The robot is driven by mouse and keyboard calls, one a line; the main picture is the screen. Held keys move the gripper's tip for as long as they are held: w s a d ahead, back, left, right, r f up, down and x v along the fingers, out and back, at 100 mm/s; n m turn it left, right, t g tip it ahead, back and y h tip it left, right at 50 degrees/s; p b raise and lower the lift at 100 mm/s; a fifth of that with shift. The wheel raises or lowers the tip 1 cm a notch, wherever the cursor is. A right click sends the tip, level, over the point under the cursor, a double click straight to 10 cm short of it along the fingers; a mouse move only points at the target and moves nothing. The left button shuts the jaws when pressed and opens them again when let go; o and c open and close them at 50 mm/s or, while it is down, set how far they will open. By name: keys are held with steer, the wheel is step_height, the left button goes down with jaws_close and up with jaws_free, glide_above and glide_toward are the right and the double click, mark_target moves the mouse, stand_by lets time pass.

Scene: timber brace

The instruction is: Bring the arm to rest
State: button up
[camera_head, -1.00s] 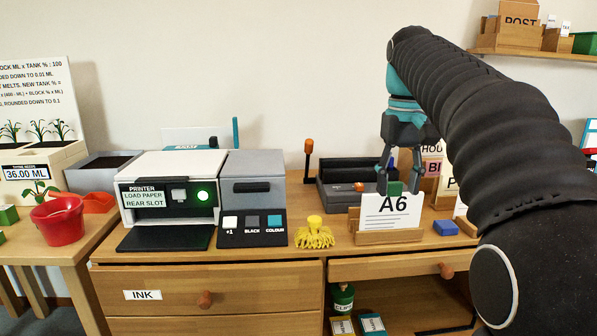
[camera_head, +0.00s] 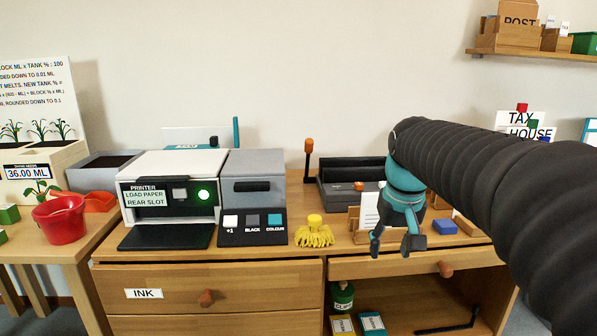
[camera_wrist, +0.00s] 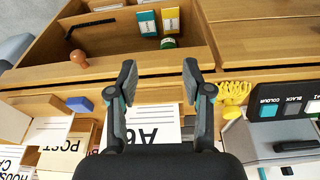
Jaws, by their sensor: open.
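My gripper (camera_head: 396,243) hangs at the front edge of the desk in the head view, fingers pointing down. Its two fingers are apart and nothing is between them. In the wrist view my gripper (camera_wrist: 158,82) is also open and empty. The white A6 card (camera_wrist: 152,122) stands on the desk beyond the fingers in the wrist view. In the head view the card (camera_head: 369,211) is partly hidden behind my gripper. My arm reaches in from the right side of the head view.
The printer (camera_head: 171,200) with a green light stands left on the desk (camera_head: 287,256). A drawer knob (camera_head: 446,269) sticks out below. A wall shelf (camera_head: 545,52) is at upper right.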

steer(key=s+a+f+t, duration=0.1)
steer(key=s+f, duration=0.3)
steer(key=s, duration=0.6)
steer(key=s+f+t, duration=0.1)
steer(key=s+f, duration=0.4)
steer(key=s, duration=0.5)
steer(key=shift+s+a+f+t, duration=0.15)
steer(key=shift+s+a+t, duration=0.1)
steer(key=shift+a+t, duration=0.15)
